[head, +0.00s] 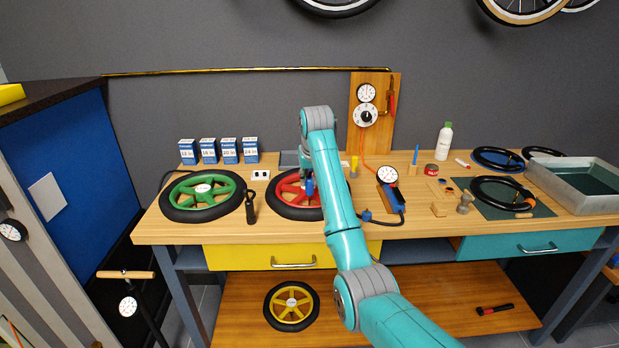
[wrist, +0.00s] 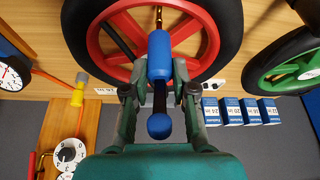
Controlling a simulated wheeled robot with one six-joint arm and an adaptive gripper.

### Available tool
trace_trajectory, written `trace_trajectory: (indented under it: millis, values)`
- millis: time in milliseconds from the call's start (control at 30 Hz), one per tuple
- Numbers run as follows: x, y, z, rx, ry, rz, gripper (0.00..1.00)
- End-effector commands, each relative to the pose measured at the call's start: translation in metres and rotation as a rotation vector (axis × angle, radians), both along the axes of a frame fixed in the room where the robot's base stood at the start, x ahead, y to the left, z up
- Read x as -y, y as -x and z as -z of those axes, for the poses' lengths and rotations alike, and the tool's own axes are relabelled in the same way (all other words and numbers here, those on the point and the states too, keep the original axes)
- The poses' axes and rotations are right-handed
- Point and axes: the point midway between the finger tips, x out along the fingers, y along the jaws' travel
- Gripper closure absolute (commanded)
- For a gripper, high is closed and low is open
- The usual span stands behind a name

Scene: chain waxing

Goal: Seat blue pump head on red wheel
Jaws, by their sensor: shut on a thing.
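My gripper (wrist: 160,90) is shut on the blue pump head (wrist: 159,55), with one finger on each side. The pump head has a blue body, a dark stem and a round blue knob toward the camera. In the head view it shows as a small blue piece (head: 309,187) over the red wheel. The red wheel (head: 289,186), with a black tyre, lies on the bench, partly hidden by my arm. In the wrist view the red wheel (wrist: 100,52) fills the top. A thin brass stem (wrist: 158,18) lines up with the pump head's far end; I cannot tell whether they are joined.
A green wheel (head: 202,194) and a black-handled tool (head: 250,206) are left of the red wheel. A blue gauge unit (head: 389,187) with a black hose is at its right. Blue boxes (head: 229,151) stand behind. A grey tray (head: 580,184) sits far right.

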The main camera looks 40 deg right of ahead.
Motion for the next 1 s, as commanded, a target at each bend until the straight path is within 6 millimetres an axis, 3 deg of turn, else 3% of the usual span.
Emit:
trace_trajectory:
  millis: [933, 967, 1000]
  values:
    - [0.0000, -0.0001, 0.0085, 0.001, 0.000, 0.000, 1.00]
    - [0.0000, 0.0000, 0.0086, 0.001, 0.000, 0.000, 0.67]
    - [0.0000, 0.0000, 0.0086, 0.001, 0.000, 0.000, 0.57]
